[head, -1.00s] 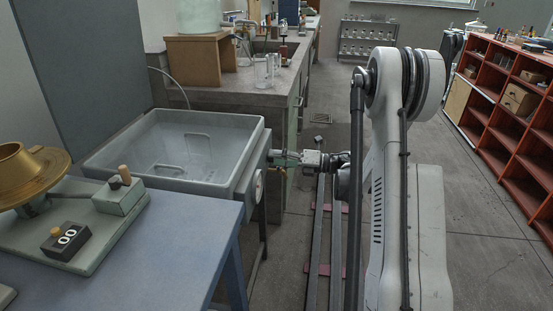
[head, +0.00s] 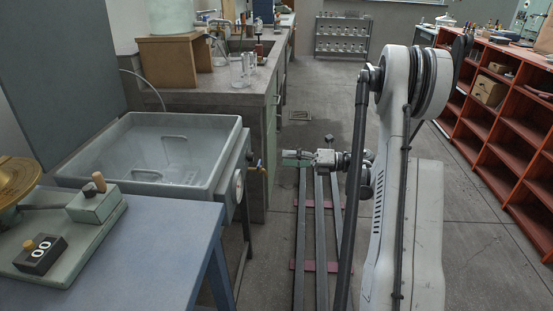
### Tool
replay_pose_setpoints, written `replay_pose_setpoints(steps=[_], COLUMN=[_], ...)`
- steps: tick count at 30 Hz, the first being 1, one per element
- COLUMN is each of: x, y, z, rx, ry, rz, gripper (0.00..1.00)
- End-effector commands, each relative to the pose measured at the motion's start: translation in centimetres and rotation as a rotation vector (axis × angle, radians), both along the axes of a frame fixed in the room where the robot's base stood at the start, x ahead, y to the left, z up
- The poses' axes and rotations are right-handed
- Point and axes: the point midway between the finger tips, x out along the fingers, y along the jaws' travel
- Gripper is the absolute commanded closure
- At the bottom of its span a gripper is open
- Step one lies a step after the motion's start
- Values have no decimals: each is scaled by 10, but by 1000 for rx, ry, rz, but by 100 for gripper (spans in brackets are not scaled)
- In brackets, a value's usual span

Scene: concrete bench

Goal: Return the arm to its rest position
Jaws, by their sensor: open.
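My gripper (head: 290,158) is small in the head view, at the end of my arm (head: 400,190), over the floor rails right of the bench. It points left and its jaws are open, with nothing seen between them.
The blue table (head: 150,250) with a brass-topped device (head: 15,180) is at front left. The concrete bench (head: 205,102) holds glassware (head: 240,72). Red shelves (head: 510,130) stand at right. Floor rails (head: 320,245) run below my gripper; open floor (head: 315,95) lies beyond.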

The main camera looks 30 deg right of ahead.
Motion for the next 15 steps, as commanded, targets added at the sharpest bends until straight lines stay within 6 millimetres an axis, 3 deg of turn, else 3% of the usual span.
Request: replay_pose_setpoints(steps=[15], x=[-6], y=[-6], z=[0], rx=[0], ry=[0], rz=[1], gripper=[55])
